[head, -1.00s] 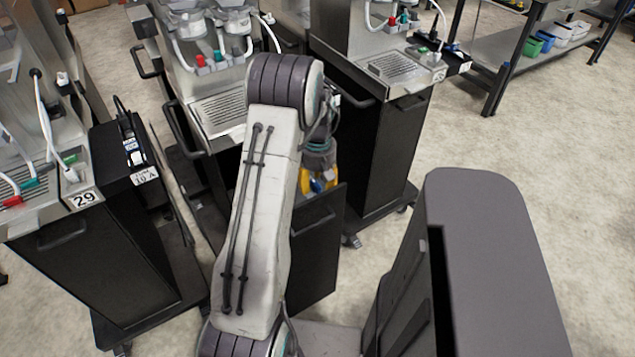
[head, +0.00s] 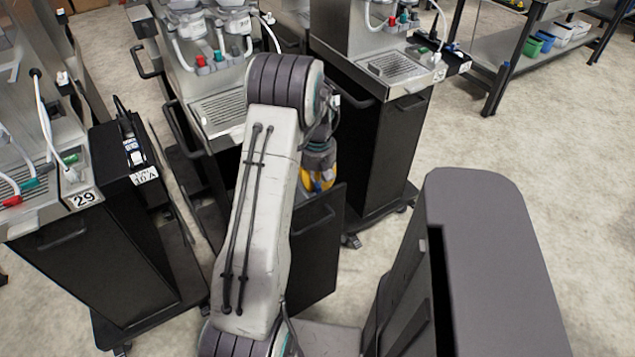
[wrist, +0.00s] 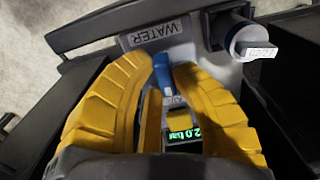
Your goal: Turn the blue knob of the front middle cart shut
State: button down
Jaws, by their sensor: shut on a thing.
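The yellow fingers are closed around the knob, one on each side. In the head view my gripper (head: 318,181) shows only as a bit of yellow beside my arm, over the front middle cart (head: 322,240). The knob is hidden in the head view by my arm.
A small green-lit display reading 2.0 bar (wrist: 183,134) lies under the fingers. A white-ended fitting (wrist: 249,42) sticks out at the right. Another cart marked 29 (head: 84,198) stands at the left, and one (head: 376,150) stands behind at the right. Open floor lies to the right.

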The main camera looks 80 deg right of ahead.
jog(key=m+b, duration=0.1)
jog(key=m, duration=0.3)
jog(key=shift+a+f+m, duration=0.1)
jog(key=shift+a+m, duration=0.05)
jog(key=shift+m, duration=0.15)
jog(key=m+b, duration=0.1)
jog(key=m, duration=0.3)
jog(key=shift+a+m, duration=0.1)
jog(key=shift+m, duration=0.2)
jog(key=m+b, duration=0.1)
jog(key=m, duration=0.3)
jog(key=shift+a, duration=0.1)
jog(key=shift+m, duration=2.2)
jog(key=shift+a, duration=0.1)
jog(key=c, duration=1)
grip_release()
jog(key=shift+c, duration=0.2)
